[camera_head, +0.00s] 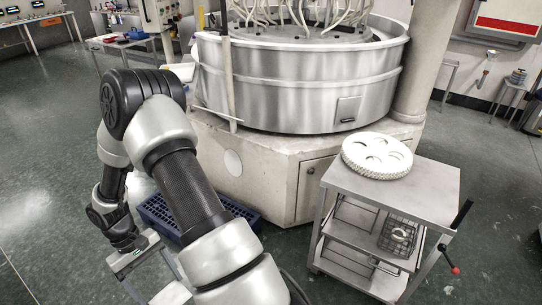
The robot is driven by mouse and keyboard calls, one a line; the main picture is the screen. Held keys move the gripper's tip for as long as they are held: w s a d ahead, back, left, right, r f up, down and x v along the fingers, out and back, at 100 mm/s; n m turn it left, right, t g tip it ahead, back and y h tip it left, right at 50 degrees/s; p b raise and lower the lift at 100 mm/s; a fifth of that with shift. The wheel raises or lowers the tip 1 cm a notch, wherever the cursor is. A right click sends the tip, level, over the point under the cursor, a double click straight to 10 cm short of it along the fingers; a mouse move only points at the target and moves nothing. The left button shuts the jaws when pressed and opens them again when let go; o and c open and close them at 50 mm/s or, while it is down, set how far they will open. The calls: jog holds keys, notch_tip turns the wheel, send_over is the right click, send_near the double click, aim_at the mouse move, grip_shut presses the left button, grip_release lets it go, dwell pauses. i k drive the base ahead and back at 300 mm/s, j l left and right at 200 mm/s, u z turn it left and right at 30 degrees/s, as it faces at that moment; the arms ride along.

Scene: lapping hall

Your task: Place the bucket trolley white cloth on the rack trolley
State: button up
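My gripper (156,278) is at the lower left, pointing down, with its two fingers apart. A small pale patch (172,294) shows below it beside my forearm; I cannot tell whether it is the white cloth. No bucket trolley can be made out, and my arm hides part of that area. A steel trolley (432,196) stands at the right, well away from my gripper. It may be the rack trolley. A white toothed disc (377,156) with round holes lies on its top. A wire basket (397,238) with a pale ring sits on its lower shelf.
A large round steel machine (300,85) on a pale block base (265,165) fills the middle. A dark blue crate (158,216) lies on the floor behind my arm. Floor at the far left is clear.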

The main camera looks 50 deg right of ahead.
aim_at(429, 191)
jog(key=k+l+z, duration=0.15)
jog(key=z, duration=0.2)
jog(key=k+l+z, duration=0.1)
jog(key=z, duration=0.25)
jog(key=l+z, duration=0.35)
jog(key=k+l+z, duration=0.1)
jog(key=l+z, duration=0.15)
jog(key=l, duration=0.2)
jog(key=k+l+z, duration=0.1)
jog(key=l+z, duration=0.15)
jog(key=l, duration=0.2)
jog(key=l+z, duration=0.1)
jog(key=l, duration=1.15)
jog(key=k, duration=0.05)
